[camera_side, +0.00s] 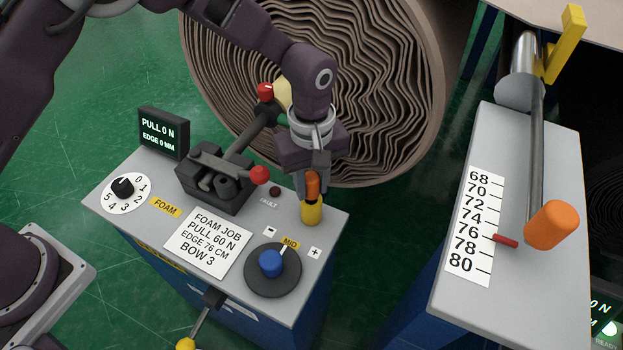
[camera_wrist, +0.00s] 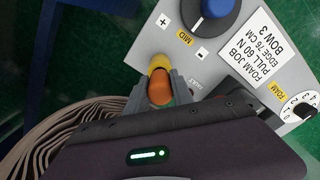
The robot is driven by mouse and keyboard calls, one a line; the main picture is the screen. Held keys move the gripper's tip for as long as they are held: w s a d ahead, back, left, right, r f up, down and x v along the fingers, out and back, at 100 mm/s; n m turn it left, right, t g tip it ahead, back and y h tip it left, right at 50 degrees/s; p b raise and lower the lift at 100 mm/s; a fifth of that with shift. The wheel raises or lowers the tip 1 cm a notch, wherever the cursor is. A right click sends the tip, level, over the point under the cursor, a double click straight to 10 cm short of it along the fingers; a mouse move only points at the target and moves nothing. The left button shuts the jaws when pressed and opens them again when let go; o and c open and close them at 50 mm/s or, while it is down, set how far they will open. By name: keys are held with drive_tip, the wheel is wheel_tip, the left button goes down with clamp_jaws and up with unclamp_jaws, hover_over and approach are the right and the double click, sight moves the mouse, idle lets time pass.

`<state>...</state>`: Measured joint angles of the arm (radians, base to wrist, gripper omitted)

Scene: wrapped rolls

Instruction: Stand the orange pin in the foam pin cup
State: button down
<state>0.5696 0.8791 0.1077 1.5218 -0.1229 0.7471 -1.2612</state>
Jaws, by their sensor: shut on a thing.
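The orange pin (camera_side: 312,187) stands roughly upright between the fingers of my gripper (camera_side: 313,192), which is shut on it. In the wrist view the pin's rounded orange top (camera_wrist: 160,92) shows between the two grey fingers (camera_wrist: 161,94). A yellow cup (camera_side: 311,211) is directly below the pin on the grey console top, and its yellow edge shows in the wrist view (camera_wrist: 159,63). The pin's lower end is hidden, and I cannot tell how deep it sits in the cup. No label on the cup is readable.
The console (camera_side: 130,215) carries a blue knob (camera_side: 271,263), a 0–5 dial (camera_side: 123,187), a FOAM label (camera_side: 166,207), a job card (camera_side: 208,243) and a black clamp block with a red-knobbed lever. A large wrapped roll (camera_side: 415,80) stands close behind my gripper.

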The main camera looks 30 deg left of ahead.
drive_tip(key=shift+f, duration=0.7)
drive_tip(key=c, duration=1)
unclamp_jaws()
wheel_tip(320, 180, up, 7)
drive_tip(key=shift+r, duration=0.1)
